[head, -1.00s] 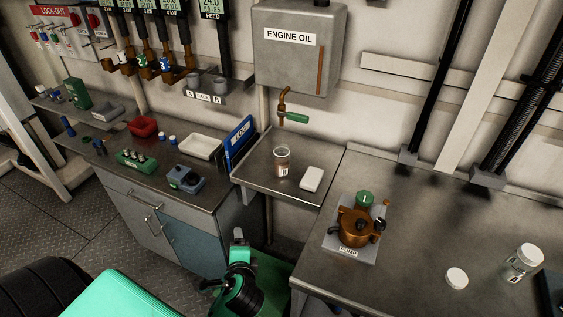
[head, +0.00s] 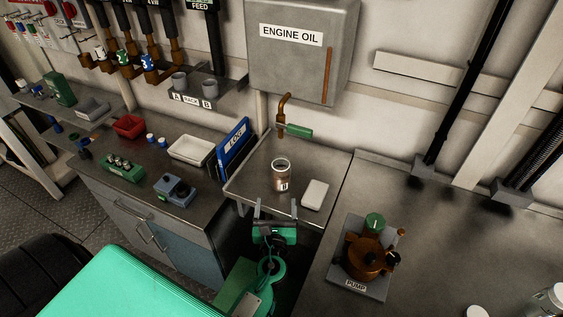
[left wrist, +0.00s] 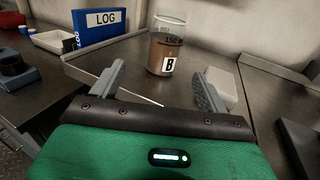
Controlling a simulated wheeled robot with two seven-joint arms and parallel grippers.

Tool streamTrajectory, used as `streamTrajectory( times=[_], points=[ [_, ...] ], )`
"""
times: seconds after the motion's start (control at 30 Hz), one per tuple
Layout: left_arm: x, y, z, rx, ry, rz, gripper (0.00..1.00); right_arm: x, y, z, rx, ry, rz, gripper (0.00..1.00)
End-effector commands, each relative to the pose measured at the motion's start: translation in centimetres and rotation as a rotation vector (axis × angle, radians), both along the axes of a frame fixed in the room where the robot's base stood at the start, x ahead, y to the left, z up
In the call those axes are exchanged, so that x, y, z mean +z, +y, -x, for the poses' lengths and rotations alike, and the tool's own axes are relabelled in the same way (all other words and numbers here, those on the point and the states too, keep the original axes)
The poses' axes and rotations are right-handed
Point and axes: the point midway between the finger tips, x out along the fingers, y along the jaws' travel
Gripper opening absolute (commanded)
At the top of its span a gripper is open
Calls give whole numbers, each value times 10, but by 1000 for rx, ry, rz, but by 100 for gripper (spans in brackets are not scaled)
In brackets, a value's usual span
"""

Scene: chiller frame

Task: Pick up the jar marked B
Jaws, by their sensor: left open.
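The jar marked B (head: 281,175) stands upright and open-topped on the small metal shelf (head: 250,187) under the engine oil tank. In the left wrist view the jar (left wrist: 167,45) is clear glass with brown contents and a white label reading B. My left gripper (head: 276,207) is open and empty at the shelf's front edge, short of the jar. In the left wrist view its two fingers (left wrist: 158,90) point toward the jar, which shows between and beyond them, apart from both. My right gripper is not in view.
A white block (head: 315,195) lies right of the jar; it sits just beyond the right finger in the left wrist view. A blue log binder (head: 233,148) stands to the left. The tap's green handle (head: 298,131) hangs behind. A pump (head: 366,257) stands on the right bench.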

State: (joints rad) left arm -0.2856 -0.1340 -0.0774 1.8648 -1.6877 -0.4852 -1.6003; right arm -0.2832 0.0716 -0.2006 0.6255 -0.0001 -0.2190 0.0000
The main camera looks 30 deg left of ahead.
Motion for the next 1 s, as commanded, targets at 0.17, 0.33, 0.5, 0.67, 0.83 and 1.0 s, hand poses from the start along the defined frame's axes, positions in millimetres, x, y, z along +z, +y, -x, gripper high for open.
streamTrajectory(
  times=[0.17,0.33,0.5,0.67,0.83,1.0],
  points=[
    [1,6,-14,-2,2,-11,77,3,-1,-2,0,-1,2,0],
    [1,19,-43,-2,0,-10,77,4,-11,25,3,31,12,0],
    [0,30,-67,-2,1,-9,77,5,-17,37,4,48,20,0],
    [0,36,-77,-1,2,-8,77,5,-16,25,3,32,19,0],
    [-2,38,-88,-2,2,-6,77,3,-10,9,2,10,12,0],
    [-3,43,-112,-1,1,-6,77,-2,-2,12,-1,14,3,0]
  ],
)
